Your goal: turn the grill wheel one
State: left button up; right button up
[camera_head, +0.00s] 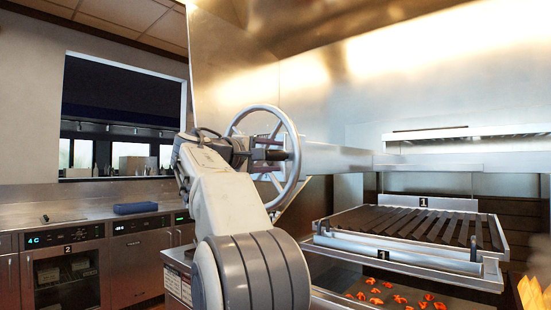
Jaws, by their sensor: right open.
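The metal grill wheel (296,165) stands upright in the middle of the view, with a round rim and spokes. It is mounted at the left end of a horizontal steel beam. My right gripper (272,148) is at the wheel, over its hub and right-side area, with its fingers pointing right. Its jaws are open; I cannot tell whether they touch a spoke or the rim. My right arm hides the wheel's lower left part. The grill rack (400,225) with dark slats and tags marked 1 lies to the right. My left gripper is not in view.
Glowing orange coals (400,298) lie under the rack, and flames (535,298) show at the lower right. A steel counter (90,225) with ovens and a blue tray (135,208) runs along the left. A steel hood wall rises behind the wheel.

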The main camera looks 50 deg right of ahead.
jog(key=a, duration=0.9)
jog(key=shift+a+b, duration=0.15)
jog(key=shift+b, duration=0.25)
